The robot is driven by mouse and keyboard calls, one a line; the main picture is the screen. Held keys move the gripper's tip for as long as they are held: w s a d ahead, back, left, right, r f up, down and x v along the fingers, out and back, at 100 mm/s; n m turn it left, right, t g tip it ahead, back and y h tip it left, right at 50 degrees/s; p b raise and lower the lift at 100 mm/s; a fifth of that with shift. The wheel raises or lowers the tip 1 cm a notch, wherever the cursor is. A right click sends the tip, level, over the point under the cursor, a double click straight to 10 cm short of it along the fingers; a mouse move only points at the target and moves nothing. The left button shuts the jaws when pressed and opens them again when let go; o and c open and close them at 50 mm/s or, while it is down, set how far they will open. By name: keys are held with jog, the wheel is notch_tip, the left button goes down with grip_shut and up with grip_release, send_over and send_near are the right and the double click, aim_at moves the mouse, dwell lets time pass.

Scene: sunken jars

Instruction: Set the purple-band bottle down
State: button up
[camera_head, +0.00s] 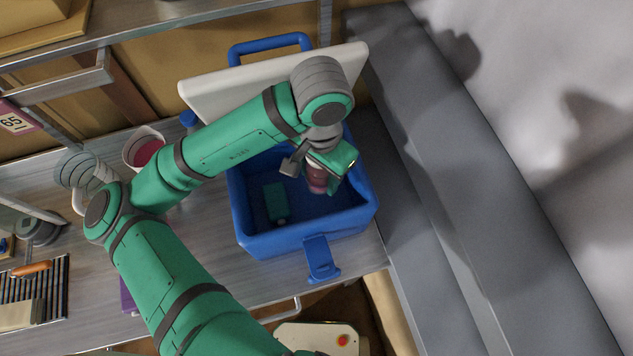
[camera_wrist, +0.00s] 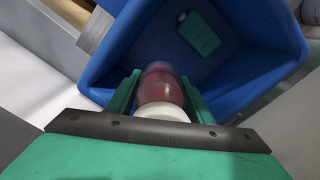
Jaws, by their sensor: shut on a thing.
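The bottle (camera_head: 317,180) shows a dark red-purple body and a pale end. My gripper (camera_head: 322,170) is shut on it, inside or just above the open blue cooler box (camera_head: 300,242). In the wrist view the bottle (camera_wrist: 160,92) sits between both green fingers of my gripper (camera_wrist: 159,88), with its white end toward the palm. The blue box wall (camera_wrist: 115,65) surrounds it on the far side. Whether the bottle touches the box floor I cannot tell. Its lower part is partly hidden.
A flat green item (camera_head: 275,202) lies in the box; it also shows in the wrist view (camera_wrist: 198,35). The box's white lid (camera_head: 215,92) stands open behind. A beaker with pink contents (camera_head: 147,150) stands left. A grey ledge (camera_head: 420,160) runs along the right.

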jog(key=f, duration=1.1)
jog(key=shift+s+a, duration=0.15)
jog(key=shift+s, duration=0.25)
jog(key=shift+w+d+f, duration=0.1)
jog(key=shift+w+d, duration=0.2)
jog(key=shift+w, duration=0.65)
jog(key=shift+w+d, duration=0.3)
jog(key=shift+w, duration=0.6)
jog(key=shift+w+d, duration=0.2)
jog(key=shift+d, duration=0.05)
jog(key=shift+d+f, duration=0.1)
jog(key=shift+f, duration=0.15)
jog(key=shift+s+a+f, duration=0.15)
jog(key=shift+a+f, duration=0.15)
jog(key=shift+a, duration=0.05)
jog(key=shift+d+f, duration=0.15)
jog(key=o, duration=1.4)
